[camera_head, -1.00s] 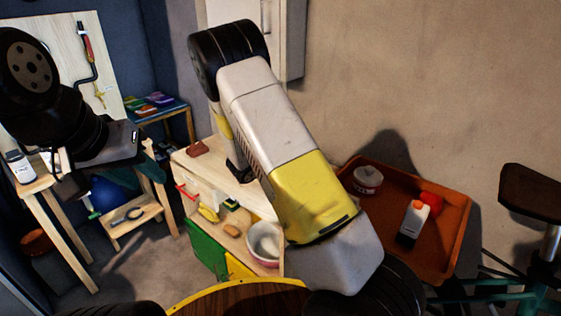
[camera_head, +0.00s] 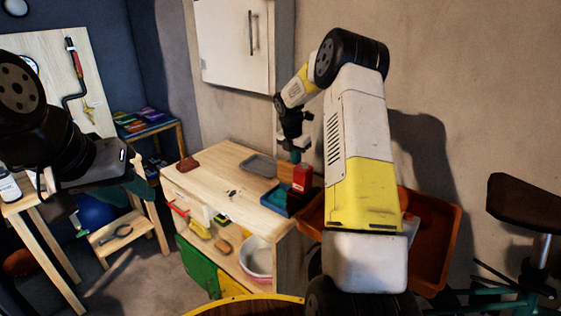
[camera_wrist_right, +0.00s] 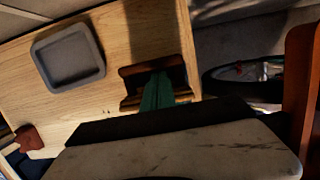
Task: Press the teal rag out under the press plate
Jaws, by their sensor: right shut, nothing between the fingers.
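My right gripper (camera_head: 295,148) points down above the right end of the wooden bench, just over a red block-like thing (camera_head: 302,178); its fingers look shut, and contact is unclear. A shallow blue tray with a teal inside (camera_head: 276,199) lies beside the red thing. In the right wrist view, teal cloth, apparently the rag (camera_wrist_right: 158,92), shows at a brown wooden piece that looks like the press (camera_wrist_right: 150,69). The press plate cannot be told apart clearly. A pale scuffed surface hides the lower wrist view. My left gripper (camera_head: 68,200) hangs at the left; its fingers are dark and unclear.
A grey tray (camera_head: 262,164) and a reddish-brown brick (camera_head: 188,164) are on the bench (camera_head: 215,168). An orange tray (camera_head: 450,235) is at the right, partly behind my arm. The bench's middle is mostly clear. A bowl (camera_head: 257,256) sits on the shelf below.

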